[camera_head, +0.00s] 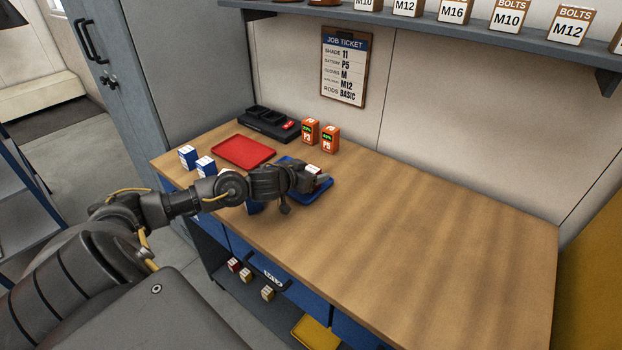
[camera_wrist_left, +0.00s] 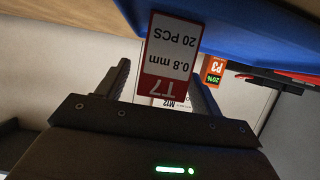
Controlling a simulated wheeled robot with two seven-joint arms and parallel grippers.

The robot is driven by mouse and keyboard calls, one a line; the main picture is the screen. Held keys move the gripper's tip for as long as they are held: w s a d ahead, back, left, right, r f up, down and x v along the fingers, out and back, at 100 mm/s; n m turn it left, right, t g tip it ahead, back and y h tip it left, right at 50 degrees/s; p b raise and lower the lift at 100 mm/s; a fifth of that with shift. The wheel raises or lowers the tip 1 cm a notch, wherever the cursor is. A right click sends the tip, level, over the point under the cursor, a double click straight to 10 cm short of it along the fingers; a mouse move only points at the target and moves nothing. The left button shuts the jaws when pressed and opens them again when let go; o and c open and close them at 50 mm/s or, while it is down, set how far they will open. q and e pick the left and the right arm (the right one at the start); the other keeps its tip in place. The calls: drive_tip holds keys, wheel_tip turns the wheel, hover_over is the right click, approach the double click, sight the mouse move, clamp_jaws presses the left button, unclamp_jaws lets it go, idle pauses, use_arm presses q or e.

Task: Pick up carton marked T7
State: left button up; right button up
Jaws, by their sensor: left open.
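The carton marked T7 (camera_wrist_left: 167,60) is white and red with "0.8 mm 20 PCS" on it. It shows upside down in the left wrist view, against the blue tray (camera_wrist_left: 240,22), between the two fingers of my left gripper (camera_wrist_left: 160,82). The fingers are open on either side of it, and I cannot tell whether they touch it. In the head view my left gripper (camera_head: 316,181) is over the blue tray (camera_head: 325,191), and only a small white and red part of the carton (camera_head: 314,169) shows. My right gripper is not in view.
Left of the blue tray lie a red tray (camera_head: 243,151) and blue-white cartons (camera_head: 205,167). Behind stand a black charger (camera_head: 264,124) and orange batteries P3 (camera_head: 310,132) and P5 (camera_head: 330,139). A job ticket (camera_head: 344,67) hangs on the wall. The bench's right side (camera_head: 450,230) is clear.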

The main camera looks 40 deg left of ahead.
use_arm(q)
drive_tip(key=c, duration=1.1)
